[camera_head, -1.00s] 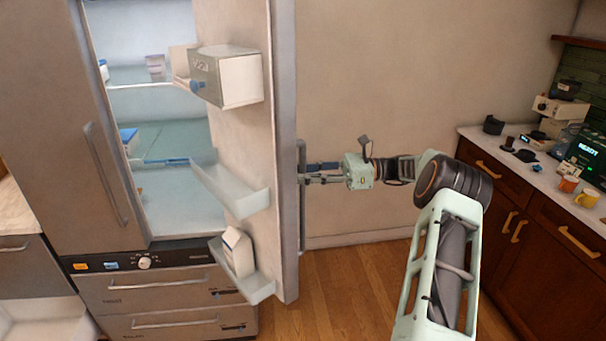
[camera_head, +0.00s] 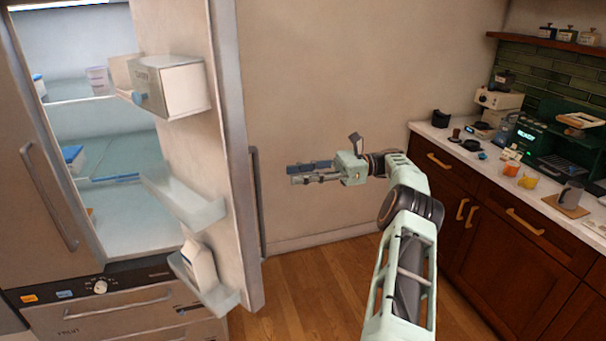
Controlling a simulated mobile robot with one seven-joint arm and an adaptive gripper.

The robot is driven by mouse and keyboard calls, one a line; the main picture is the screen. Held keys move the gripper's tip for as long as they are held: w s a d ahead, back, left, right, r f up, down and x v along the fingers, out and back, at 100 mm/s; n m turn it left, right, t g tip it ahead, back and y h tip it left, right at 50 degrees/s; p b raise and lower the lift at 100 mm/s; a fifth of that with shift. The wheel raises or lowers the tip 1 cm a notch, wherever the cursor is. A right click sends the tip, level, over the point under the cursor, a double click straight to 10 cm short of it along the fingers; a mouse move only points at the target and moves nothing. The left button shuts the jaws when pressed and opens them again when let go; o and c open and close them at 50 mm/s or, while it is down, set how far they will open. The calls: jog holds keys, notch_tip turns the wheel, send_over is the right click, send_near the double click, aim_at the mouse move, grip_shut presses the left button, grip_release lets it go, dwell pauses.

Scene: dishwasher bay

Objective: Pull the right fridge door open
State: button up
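The right fridge door (camera_head: 230,150) stands wide open, swung out so that its inner side with bins faces left. Its long dark vertical handle (camera_head: 257,205) shows on the outer side, at the door's right edge. My gripper (camera_head: 290,173) is to the right of the handle, with its fingers pointing left towards it. A gap of bare wall shows between the fingertips and the handle. The two fingers look apart, with nothing between them. The left fridge door (camera_head: 45,190) is shut.
The open door carries a box (camera_head: 170,85), a clear shelf bin (camera_head: 185,200) and a milk carton (camera_head: 200,265). Drawers (camera_head: 120,310) lie below the fridge. A counter (camera_head: 470,150) with a coffee machine and cups runs along the right. Wooden floor (camera_head: 320,290) is free between.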

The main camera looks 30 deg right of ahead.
jog(key=shift+s+d, duration=0.15)
jog(key=shift+d, duration=0.35)
